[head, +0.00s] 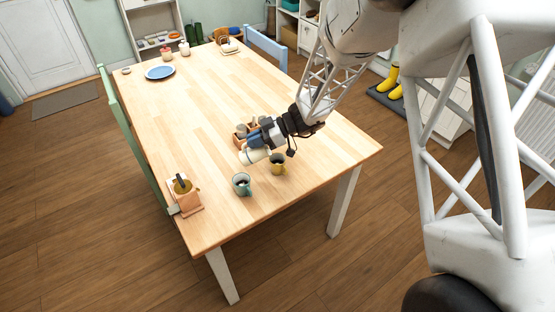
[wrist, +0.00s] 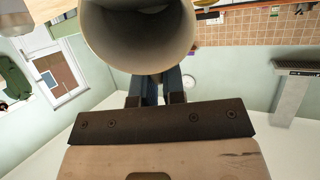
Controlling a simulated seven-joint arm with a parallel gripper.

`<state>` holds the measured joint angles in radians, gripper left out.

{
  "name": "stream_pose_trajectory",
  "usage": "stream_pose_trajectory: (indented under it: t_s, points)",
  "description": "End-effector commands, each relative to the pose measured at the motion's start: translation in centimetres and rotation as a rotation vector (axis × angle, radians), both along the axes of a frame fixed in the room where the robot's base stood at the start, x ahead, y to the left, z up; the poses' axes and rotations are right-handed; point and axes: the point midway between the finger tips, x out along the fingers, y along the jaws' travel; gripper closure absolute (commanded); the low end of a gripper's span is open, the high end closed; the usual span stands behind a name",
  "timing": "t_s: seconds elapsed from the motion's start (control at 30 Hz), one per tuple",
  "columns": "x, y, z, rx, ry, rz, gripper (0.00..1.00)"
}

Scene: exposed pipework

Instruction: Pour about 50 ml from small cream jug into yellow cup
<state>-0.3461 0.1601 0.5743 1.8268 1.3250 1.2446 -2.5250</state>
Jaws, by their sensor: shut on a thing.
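The small cream jug (head: 253,156) is in my gripper (head: 262,142), tipped well over on its side close to the yellow cup. In the wrist view the jug (wrist: 140,40) fills the top middle, its round open mouth towards the camera, and the gripper fingers (wrist: 157,92) are shut on it. The yellow cup (head: 278,168) stands upright on the table, just right of the jug. Whether liquid is flowing, and how much is in the cup, cannot be seen.
A green mug (head: 241,185) stands left of the yellow cup. A wooden caddy (head: 239,138) with things in it is behind my gripper. A wooden holder (head: 184,196) sits at the table's left edge. A blue plate (head: 160,72) lies far back. The table's middle is clear.

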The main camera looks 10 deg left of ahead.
Motion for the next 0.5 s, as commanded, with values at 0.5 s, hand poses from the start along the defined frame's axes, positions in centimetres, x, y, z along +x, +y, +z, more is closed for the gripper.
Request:
stream_pose_trajectory:
  t_s: [0.5]
  points:
    - [0.23, -0.69, 0.4, 0.074, 0.028, -0.001, 1.0]
